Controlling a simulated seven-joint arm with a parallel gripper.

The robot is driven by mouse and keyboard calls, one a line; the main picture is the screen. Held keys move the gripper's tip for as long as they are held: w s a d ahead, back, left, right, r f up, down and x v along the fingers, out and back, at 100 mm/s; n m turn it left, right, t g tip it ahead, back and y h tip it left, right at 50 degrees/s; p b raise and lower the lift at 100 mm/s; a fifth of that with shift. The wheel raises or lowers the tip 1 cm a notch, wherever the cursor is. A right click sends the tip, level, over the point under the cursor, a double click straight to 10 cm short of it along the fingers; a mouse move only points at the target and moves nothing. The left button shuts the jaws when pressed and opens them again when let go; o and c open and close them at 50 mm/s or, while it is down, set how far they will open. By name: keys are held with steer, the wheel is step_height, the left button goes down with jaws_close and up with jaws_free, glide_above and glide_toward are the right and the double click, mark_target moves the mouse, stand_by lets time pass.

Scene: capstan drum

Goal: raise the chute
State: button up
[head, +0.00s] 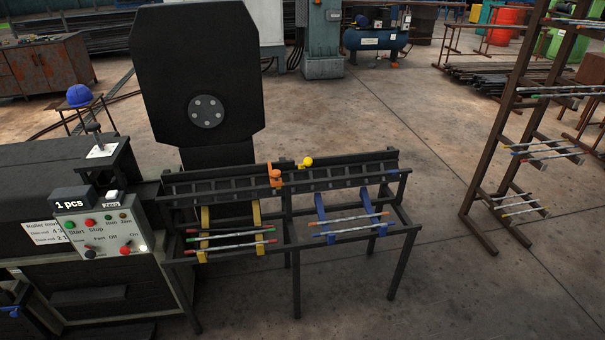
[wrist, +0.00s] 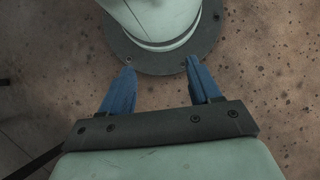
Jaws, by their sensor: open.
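The chute seems to be the long dark slatted trough (head: 224,181) on a black frame, in the middle of the head view. It runs left to right, with an orange fitting (head: 275,176) near its middle and a yellow knob (head: 306,162) just right of that. I cannot tell whether the trough is one piece or two. My gripper (wrist: 161,62) shows in the wrist view with its two blue fingers apart and nothing between them. Its fingers point toward a pale green column on a dark round base, likely mine. I cannot clearly make out my gripper in the head view.
Coloured rods lie on yellow brackets (head: 205,222) and blue brackets (head: 323,216) below the trough. A control box (head: 103,228) with buttons and a counter stands at left. A tall dark panel (head: 196,75) rises behind. A rod rack (head: 500,125) stands right; floor between is clear.

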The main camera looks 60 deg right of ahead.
steer(key=w+d+r+m+t+y, duration=0.1)
steer(key=w+d+r+m+t, duration=0.2)
steer(key=w+d, duration=0.45)
steer(key=w+d+r+m+t, duration=0.1)
steer(key=w+d+r+m, duration=0.1)
steer(key=w+d+r, duration=0.5)
steer(key=t+h, duration=0.4)
steer(key=t, duration=0.3)
glide_toward(309, 160)
steer(key=x, duration=1.2)
steer(key=shift+r, duration=0.1)
steer(key=shift+c, duration=0.3)
jaws_close()
